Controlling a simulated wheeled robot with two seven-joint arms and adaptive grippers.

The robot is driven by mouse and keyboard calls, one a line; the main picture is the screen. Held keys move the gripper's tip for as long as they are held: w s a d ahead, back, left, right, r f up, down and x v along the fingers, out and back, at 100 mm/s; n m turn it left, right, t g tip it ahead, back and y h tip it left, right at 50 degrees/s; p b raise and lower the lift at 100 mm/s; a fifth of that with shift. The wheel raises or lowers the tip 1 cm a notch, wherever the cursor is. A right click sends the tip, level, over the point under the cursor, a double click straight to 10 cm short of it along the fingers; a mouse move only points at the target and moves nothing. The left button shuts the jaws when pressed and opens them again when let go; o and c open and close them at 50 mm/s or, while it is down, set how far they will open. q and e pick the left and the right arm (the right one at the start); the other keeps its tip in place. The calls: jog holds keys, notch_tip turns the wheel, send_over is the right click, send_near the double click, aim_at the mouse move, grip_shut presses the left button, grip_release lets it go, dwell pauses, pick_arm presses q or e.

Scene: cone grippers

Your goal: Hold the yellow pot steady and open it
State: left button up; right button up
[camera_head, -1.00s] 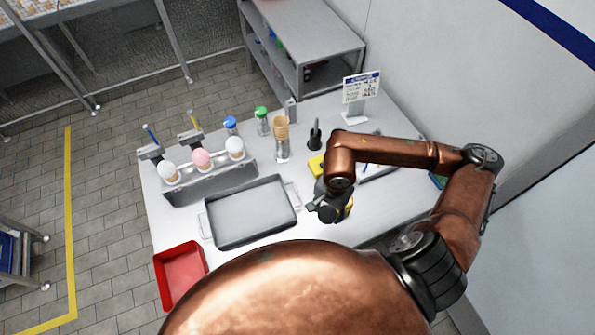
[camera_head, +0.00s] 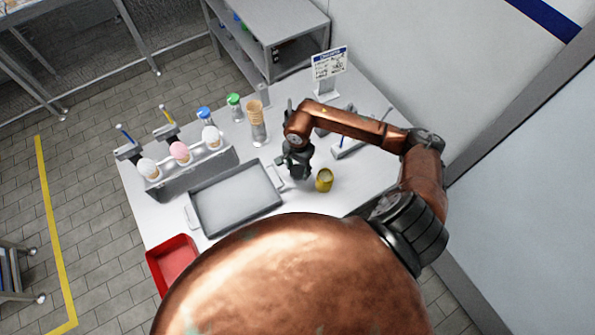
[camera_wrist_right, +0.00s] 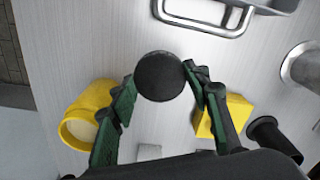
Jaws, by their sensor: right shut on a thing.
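The yellow pot (camera_head: 324,180) stands on the white table to the right of my right gripper (camera_head: 297,168). It is open at the top and shows a pale inside; it also shows at the left in the right wrist view (camera_wrist_right: 84,118). In that view a round black lid (camera_wrist_right: 159,76) sits between the two green-padded fingers of my right gripper (camera_wrist_right: 160,80), which are shut on it. The lid is held apart from the pot. Nothing holds the pot. My left gripper is not in view.
A yellow block (camera_wrist_right: 234,112) and black cup (camera_wrist_right: 272,136) are near the fingers.

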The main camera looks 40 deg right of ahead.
aim_at(298, 169)
jog(key=shift+w+f, duration=0.3)
jog(key=shift+f, duration=0.15)
notch_tip(298, 169, down, 3)
jog(key=shift+r+p, duration=0.1)
jog(key=shift+p, duration=0.4)
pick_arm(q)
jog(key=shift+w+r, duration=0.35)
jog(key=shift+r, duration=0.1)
pick_arm(e)
jog(key=shift+d, duration=0.1)
jog(key=shift+f+b, duration=0.3)
jog(key=o, duration=1.3)
jog(key=shift+r, duration=0.1)
jog(key=shift+c, duration=0.2)
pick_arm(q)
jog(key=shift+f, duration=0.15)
